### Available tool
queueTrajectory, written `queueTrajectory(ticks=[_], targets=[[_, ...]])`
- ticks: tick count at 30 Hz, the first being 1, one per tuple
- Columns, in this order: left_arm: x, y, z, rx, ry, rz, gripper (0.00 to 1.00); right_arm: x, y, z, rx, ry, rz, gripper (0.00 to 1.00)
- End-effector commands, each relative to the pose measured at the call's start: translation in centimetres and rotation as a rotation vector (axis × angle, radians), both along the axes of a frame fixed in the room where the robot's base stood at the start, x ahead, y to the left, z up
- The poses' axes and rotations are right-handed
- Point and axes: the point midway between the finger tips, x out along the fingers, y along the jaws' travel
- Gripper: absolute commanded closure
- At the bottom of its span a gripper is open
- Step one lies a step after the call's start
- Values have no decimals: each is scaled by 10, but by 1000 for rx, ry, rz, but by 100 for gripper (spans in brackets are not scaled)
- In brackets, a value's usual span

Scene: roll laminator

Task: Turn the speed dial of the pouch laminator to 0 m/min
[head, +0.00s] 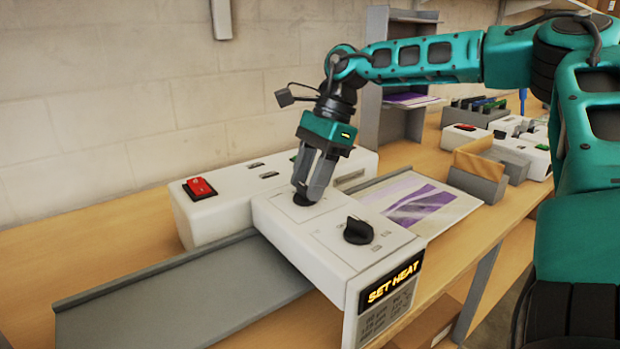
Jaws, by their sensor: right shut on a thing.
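The white laminator (275,220) stands on the wooden bench, with its control box towards the front. Two black dials sit on top of the box. My right gripper (304,196) points down and is shut on the far dial (303,202), which its fingers mostly hide. The near dial (358,231) is free, and its grip bar shows clearly. The small marks around the dials are too fine to read, so I cannot tell which one is the speed dial or where the held one points. My left gripper is out of view.
A red switch (200,189) is at the machine's left end. A grey tray (170,295) lies to the left. A purple-printed sheet (420,205) lies to the right.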

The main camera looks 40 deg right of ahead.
Motion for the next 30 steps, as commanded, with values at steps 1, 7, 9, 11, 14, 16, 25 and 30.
queueTrajectory(ticks=[1, 7, 9, 11, 14, 16, 25, 30], targets=[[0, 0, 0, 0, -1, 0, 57, 1, 0, -1, -2, 0, 20, 84], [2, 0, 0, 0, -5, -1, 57, 1, 0, 0, -2, -2, 84, 84], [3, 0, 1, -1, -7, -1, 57, 1, 0, 0, -1, -2, 94, 84], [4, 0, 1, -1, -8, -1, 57, 1, 0, 0, -1, -2, 101, 84], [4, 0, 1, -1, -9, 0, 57, 1, 0, 0, -1, -2, 107, 84], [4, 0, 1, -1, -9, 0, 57, 1, 0, 0, -1, -2, 109, 84], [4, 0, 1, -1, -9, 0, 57, 1, 0, 0, -2, -1, 109, 48], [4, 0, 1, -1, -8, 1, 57, 1, 0, 0, -2, -1, 107, 32]])
